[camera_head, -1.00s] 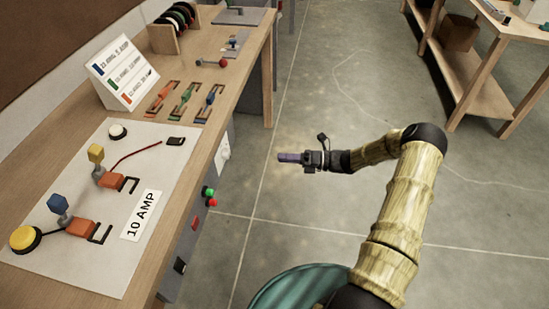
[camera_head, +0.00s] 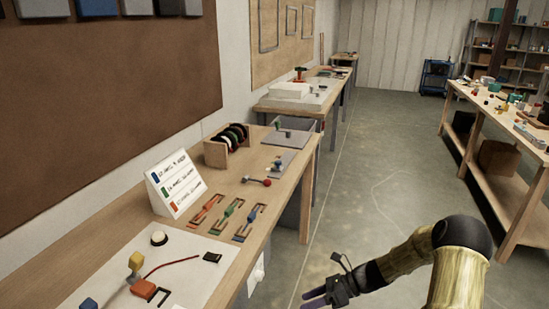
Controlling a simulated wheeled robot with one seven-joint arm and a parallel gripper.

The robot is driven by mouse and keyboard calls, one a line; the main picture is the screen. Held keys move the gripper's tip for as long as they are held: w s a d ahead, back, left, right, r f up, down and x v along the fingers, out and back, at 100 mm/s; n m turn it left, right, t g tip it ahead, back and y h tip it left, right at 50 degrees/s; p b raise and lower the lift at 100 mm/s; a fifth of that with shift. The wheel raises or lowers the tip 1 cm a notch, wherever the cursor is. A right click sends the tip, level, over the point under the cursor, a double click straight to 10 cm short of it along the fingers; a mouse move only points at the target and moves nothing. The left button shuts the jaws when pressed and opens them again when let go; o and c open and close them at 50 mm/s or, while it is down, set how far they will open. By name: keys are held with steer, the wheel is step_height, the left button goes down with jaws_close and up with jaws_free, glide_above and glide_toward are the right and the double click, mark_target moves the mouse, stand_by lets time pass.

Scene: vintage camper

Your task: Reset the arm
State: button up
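My arm shows at the lower right, with wood-patterned links and dark joints. It is bent, and my gripper (camera_head: 316,299) reaches left over the floor at the bottom edge of the picture. The gripper is to the right of the workbench and clear of it. Two dark purplish fingers show at its end, partly cut off by the picture's edge. Nothing shows between them, but how far apart they are is hard to make out.
The near workbench (camera_head: 102,210) holds a white board (camera_head: 197,262), a label stand (camera_head: 175,184), a spool rack (camera_head: 228,148) and coloured parts. Another bench (camera_head: 290,102) stands behind it. A wooden table (camera_head: 510,108) is at right. The floor (camera_head: 375,190) between is clear.

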steer(key=s+d+r+n+t+h+p, duration=0.1)
steer(key=s+d+r+n+h+p, duration=0.1)
steer(key=s+r+n+h, duration=0.4)
steer(key=s+d+r+n+t+h+p, duration=0.2)
steer(key=s+r+n+h+p, duration=0.3)
steer(key=s+r+n, duration=0.5)
step_height(320, 180, up, 6)
steer(key=n+h, duration=0.1)
steer(key=n, duration=0.6)
steer(key=shift+s+d+r+n+h, duration=0.2)
steer(key=shift+d+n+h, duration=0.1)
steer(key=shift+d+h, duration=0.1)
steer(key=shift+a, duration=0.1)
steer(key=c, duration=0.4)
steer(key=shift+o, duration=0.2)
steer(key=shift+a, duration=0.1)
